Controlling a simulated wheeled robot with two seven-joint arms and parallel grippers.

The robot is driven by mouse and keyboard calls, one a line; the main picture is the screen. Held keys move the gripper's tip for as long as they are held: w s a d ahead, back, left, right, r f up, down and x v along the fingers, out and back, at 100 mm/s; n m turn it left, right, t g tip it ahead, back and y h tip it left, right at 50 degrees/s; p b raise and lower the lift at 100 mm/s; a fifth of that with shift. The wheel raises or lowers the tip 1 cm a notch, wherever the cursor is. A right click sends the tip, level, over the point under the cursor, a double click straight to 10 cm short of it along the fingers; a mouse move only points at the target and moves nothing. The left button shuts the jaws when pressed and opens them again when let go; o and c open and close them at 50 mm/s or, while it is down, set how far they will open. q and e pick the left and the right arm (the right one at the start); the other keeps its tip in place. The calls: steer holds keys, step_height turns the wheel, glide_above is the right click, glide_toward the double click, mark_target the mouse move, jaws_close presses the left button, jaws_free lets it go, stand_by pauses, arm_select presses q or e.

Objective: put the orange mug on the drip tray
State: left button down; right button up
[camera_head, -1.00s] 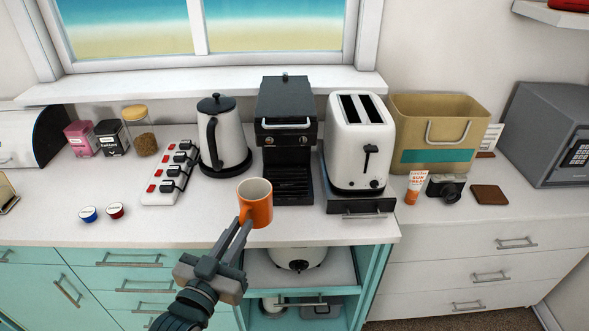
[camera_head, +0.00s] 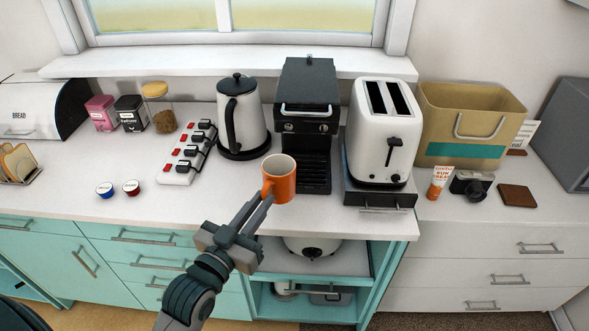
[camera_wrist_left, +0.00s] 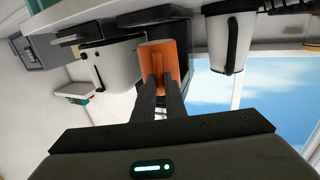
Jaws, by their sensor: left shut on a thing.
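The orange mug (camera_head: 284,183) is upright in front of the black coffee machine (camera_head: 308,88), a little left of its drip tray (camera_head: 315,187). My left gripper (camera_head: 264,198) reaches in from the front and is shut on the mug's handle side. In the left wrist view the orange mug (camera_wrist_left: 158,52) sits between the fingertips of my left gripper (camera_wrist_left: 160,85), with its handle toward me. I cannot tell whether the mug's base touches the counter. The drip tray looks empty, though the mug hides its left front part. My right gripper is not in view.
The kettle (camera_head: 242,122) stands behind and left of the mug. The toaster (camera_head: 384,130) stands close to the right of the coffee machine. A power strip (camera_head: 188,152) and two capsules (camera_head: 131,188) lie to the left. The counter's front edge is just below the mug.

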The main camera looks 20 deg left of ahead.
mark_target(286, 169)
arm_select(q)
steer(key=w+p, duration=0.1)
steer(key=w, duration=0.4)
steer(key=w+d+p, duration=0.1)
steer(key=w, duration=0.4)
steer(key=w+p, duration=0.1)
steer(key=w, duration=0.4)
steer(key=shift+w+d+p, duration=0.25)
steer(key=shift+d+p, duration=0.05)
steer(key=shift+p, duration=0.05)
steer(key=shift+s+f+p, duration=0.1)
steer(key=shift+f+p, duration=0.6)
steer(key=shift+f, duration=1)
steer(key=shift+f, duration=0.15)
steer(key=c, duration=1.8)
jaws_free()
